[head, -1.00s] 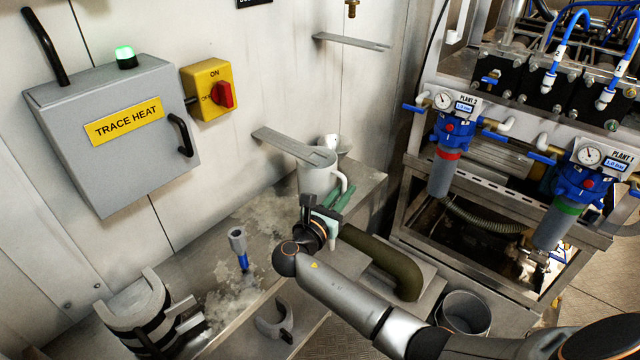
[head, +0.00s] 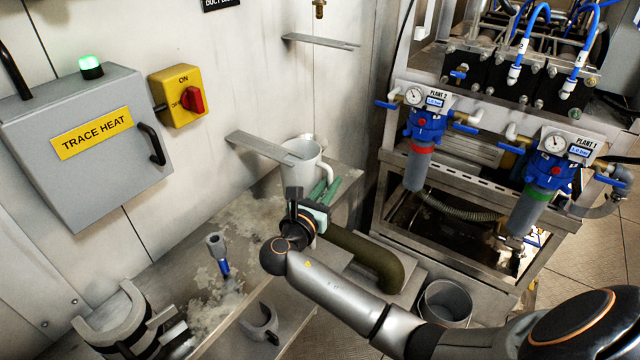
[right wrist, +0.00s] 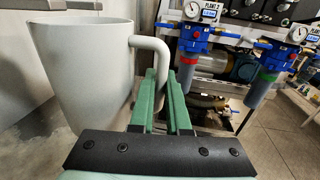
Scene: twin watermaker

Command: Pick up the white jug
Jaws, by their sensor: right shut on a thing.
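The white jug (head: 311,172) is upright by the wall, above the grey bench, in the head view. Its open top faces up and its handle is on the right. A flat metal bracket overlaps its left side. My right gripper (head: 326,190) has its green fingers shut on the jug's handle. In the right wrist view the jug (right wrist: 80,75) fills the left side, and its handle runs down between the green fingers (right wrist: 164,95). Whether the jug's base clears the bench is hard to tell. My left gripper is not in view.
The lower metal bracket (head: 262,146) juts from the wall close beside the jug; another bracket (head: 320,41) is higher up. A dark green pipe (head: 370,255) lies below my gripper. A grey bucket (head: 446,302) and the filter rack (head: 450,178) are to the right.

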